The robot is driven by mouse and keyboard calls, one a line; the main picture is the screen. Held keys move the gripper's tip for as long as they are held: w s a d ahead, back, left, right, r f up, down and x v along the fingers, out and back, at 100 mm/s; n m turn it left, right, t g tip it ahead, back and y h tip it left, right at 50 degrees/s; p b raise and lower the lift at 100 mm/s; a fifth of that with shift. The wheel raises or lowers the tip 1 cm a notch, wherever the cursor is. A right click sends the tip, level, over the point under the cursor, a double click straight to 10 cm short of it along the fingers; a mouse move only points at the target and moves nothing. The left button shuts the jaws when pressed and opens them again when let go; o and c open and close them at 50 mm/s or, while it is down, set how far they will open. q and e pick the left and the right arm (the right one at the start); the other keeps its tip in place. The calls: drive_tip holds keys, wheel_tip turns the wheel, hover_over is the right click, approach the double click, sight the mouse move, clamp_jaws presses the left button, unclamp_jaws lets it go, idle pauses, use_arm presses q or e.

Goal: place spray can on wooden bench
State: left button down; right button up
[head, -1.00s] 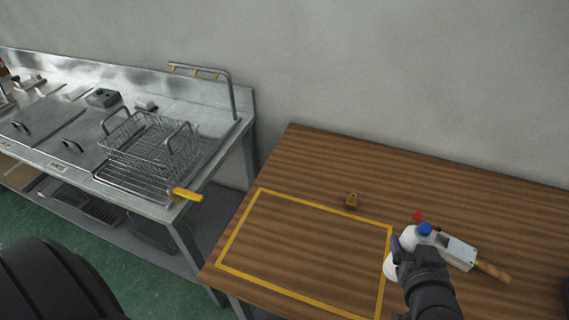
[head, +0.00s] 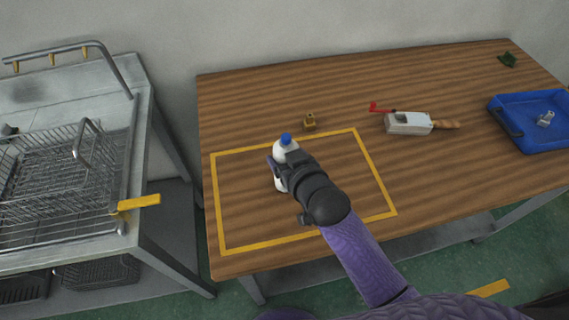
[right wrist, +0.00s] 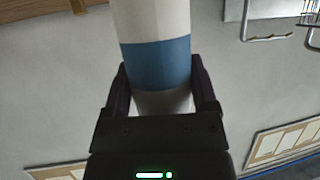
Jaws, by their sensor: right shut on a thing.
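The spray can is a white bottle with a blue cap (head: 286,143), inside the yellow outlined rectangle on the wooden bench (head: 330,95) as seen in the head view. My right gripper (head: 277,172) is shut on it. In the right wrist view the white can with a blue band (right wrist: 156,62) stands between both fingers. It looks roughly upright; whether its base touches the bench is hidden by my gripper and arm. My left gripper is not in view.
A small brass piece (head: 309,121) lies just behind the outline. A grey tool with a wooden handle (head: 408,123), a red item (head: 380,109) and a blue tray (head: 536,146) are to the right. A metal fryer station with wire basket (head: 60,170) stands left. The outlined area is otherwise clear.

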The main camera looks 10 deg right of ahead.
drive_tip(key=shift+f, duration=0.55)
drive_tip(key=shift+r, duration=0.15)
drive_tip(key=o, duration=1.3)
use_arm(q)
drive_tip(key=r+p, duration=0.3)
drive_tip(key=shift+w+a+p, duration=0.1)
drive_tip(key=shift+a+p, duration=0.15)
drive_tip(key=shift+p, duration=0.05)
use_arm(e)
drive_tip(key=v, duration=1.2)
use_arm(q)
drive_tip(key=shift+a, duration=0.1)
